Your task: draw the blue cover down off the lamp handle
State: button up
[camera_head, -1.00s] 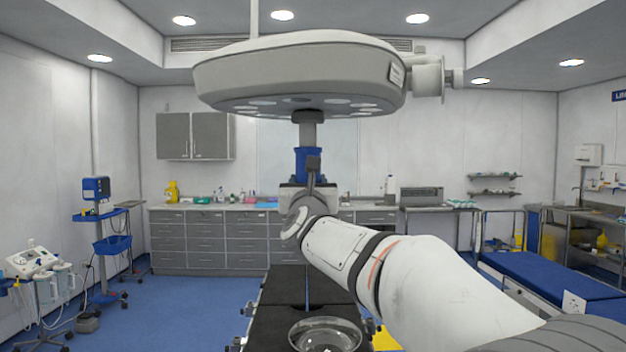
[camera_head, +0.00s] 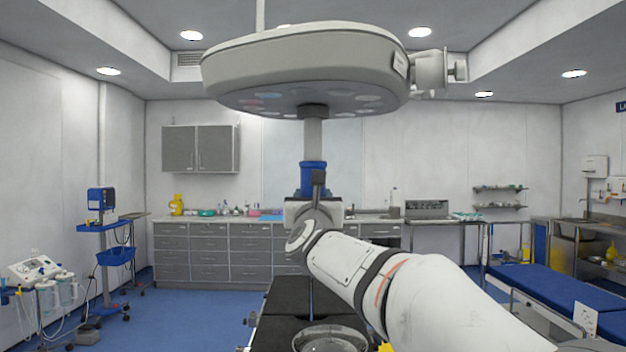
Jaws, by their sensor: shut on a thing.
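The surgical lamp (camera_head: 305,75) hangs at the top middle with its grey handle (camera_head: 313,140) pointing straight down. A length of bare handle shows between the lamp's underside and the blue cover (camera_head: 313,168). The cover is upright and in line with the handle, its top rim at the handle's visible lower end. I cannot tell whether any handle is still inside it. My gripper (camera_head: 318,178) is below the lamp, shut on the blue cover; its dark finger hides part of the cover's front.
Below my gripper is a black operating table (camera_head: 287,295) with a round metal bowl (camera_head: 330,338) near its front. Grey drawer cabinets (camera_head: 225,255) line the back wall. A blue bed (camera_head: 560,290) stands at right. Blue floor is open at left.

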notch_tip(320, 180, down, 11)
jog(key=b, duration=1.2)
jog(key=shift+r+b, duration=0.15)
jog(key=shift+b, duration=0.15)
dwell(0.7)
